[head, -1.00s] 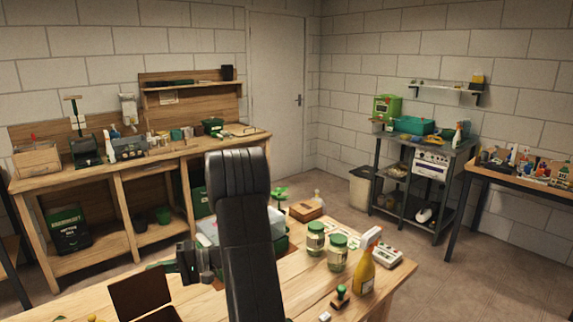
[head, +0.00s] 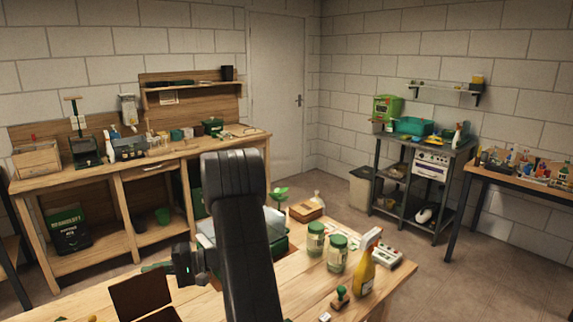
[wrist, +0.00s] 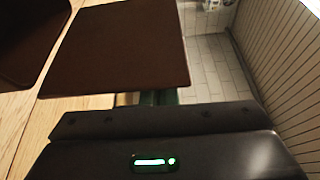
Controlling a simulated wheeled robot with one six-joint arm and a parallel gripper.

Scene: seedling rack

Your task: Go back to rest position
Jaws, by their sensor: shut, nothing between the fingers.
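My arm rises in front of the wooden table (head: 300,285) in the head view. My gripper (head: 160,267) is at its left side, above the table's left part, small and partly hidden by the wrist. It is shut and holds nothing. In the wrist view the dark gripper housing with a green light fills the bottom. Dark brown flat panels (wrist: 120,50) lie ahead of it; a brown panel also shows below the gripper in the head view (head: 140,290).
Two jars (head: 316,240) (head: 337,254), a yellow spray bottle (head: 365,270) and a green-handled stamp (head: 341,297) stand right of my arm. A clear-lidded green tray (head: 280,241) is partly behind it. A long workbench (head: 150,168) stands at the back. Open floor lies right of the table.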

